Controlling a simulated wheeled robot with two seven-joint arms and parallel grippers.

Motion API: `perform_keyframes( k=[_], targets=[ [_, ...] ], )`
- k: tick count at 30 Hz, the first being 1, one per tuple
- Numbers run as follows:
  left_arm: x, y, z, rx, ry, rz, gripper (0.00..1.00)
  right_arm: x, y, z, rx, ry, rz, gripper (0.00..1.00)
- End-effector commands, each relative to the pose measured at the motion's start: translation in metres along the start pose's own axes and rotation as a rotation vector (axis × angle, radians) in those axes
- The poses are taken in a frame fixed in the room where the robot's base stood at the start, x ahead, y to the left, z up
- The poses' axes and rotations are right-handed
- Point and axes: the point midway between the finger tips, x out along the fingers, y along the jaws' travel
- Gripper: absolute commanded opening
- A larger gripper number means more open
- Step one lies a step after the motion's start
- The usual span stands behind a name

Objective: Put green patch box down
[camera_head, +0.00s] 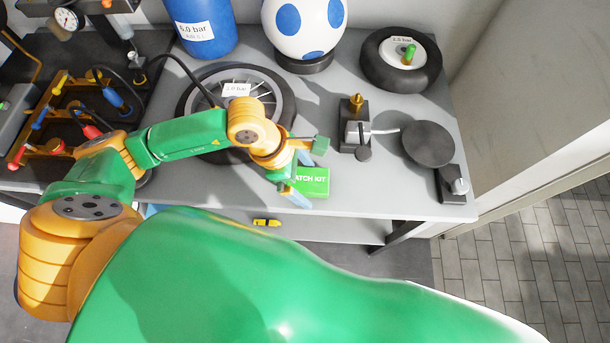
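The green patch box (316,183), with white "PATCH KIT" lettering partly covered, is at the front edge of the grey workbench (385,203). My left gripper (301,178) is at the box, with one pale finger in front of its left end and the other side of the gripper behind it. The fingers are spread about the box, but I cannot tell whether they press on it. I cannot tell whether the box rests fully on the bench top. My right gripper is not in view.
A spoked wheel (283,92) lies behind my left arm. A black stand with a brass fitting (355,104) and a round dark plate (428,143) stand to the right. A small tyre (373,72), a spotted ball (290,22) and a blue cylinder (206,16) are at the back.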

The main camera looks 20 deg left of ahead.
Motion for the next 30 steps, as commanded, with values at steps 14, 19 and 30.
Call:
perform_keyframes(
  k=[14,19,30],
  targets=[
    [-0.090,0.002,-0.001,0.001,0.000,0.008,1.00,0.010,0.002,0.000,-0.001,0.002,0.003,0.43],
    [-0.116,0.001,0.000,0.000,0.001,0.004,1.00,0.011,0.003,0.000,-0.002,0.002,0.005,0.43],
    [-0.120,0.000,0.000,0.001,0.000,0.000,1.00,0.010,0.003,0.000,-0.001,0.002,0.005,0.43]
  ],
)
